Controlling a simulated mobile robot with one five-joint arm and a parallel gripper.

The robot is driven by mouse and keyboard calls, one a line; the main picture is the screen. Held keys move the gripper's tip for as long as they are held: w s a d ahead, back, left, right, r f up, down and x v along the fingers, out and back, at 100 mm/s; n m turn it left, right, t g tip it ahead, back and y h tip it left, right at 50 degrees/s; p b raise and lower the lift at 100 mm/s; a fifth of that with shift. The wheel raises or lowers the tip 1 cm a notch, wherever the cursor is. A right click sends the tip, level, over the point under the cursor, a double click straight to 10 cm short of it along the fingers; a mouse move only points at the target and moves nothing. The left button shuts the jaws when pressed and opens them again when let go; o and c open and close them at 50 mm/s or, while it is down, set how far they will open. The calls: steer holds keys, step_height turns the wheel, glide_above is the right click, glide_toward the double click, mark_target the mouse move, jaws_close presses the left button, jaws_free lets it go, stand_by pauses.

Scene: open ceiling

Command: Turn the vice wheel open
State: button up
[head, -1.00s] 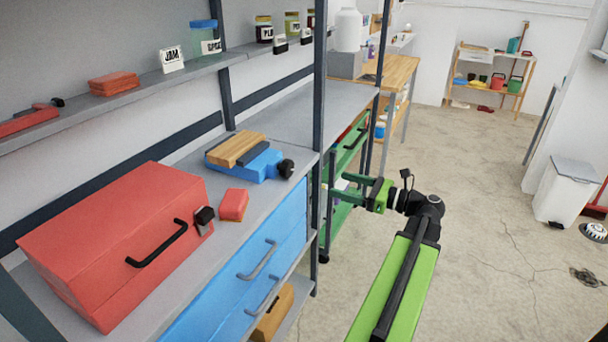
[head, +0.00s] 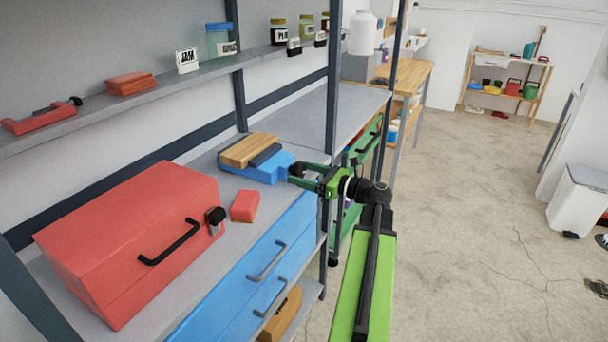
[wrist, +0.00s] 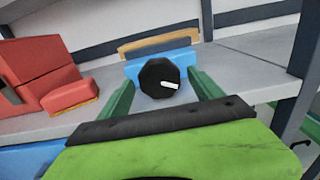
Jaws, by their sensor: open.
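The blue vice (head: 262,168), with a wooden block (head: 248,149) and a dark bar in its top, stands on the grey shelf near its front edge. Its black wheel (wrist: 160,79), with a white mark on its face, faces me in the wrist view. In the head view my gripper hides most of the wheel. My gripper (head: 300,177) is open, its green fingers pointing at the vice. In the wrist view the fingers (wrist: 163,90) lie to the left and right of the wheel, with gaps showing. I cannot tell how deep the wheel sits between them.
A red toolbox (head: 130,235) and a small red block (head: 245,206) lie left of the vice. A dark shelf post (head: 333,110) stands just right of my gripper. Blue drawers (head: 262,262) are below.

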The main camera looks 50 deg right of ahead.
steer(key=c, duration=1.3)
steer(key=shift+n, duration=1.6)
steer(key=shift+c, duration=0.3)
steer(key=o, duration=1.4)
steer(key=shift+c, duration=0.2)
steer(key=shift+s, duration=0.1)
steer(key=v, duration=1.7)
steer(key=shift+s, duration=0.15)
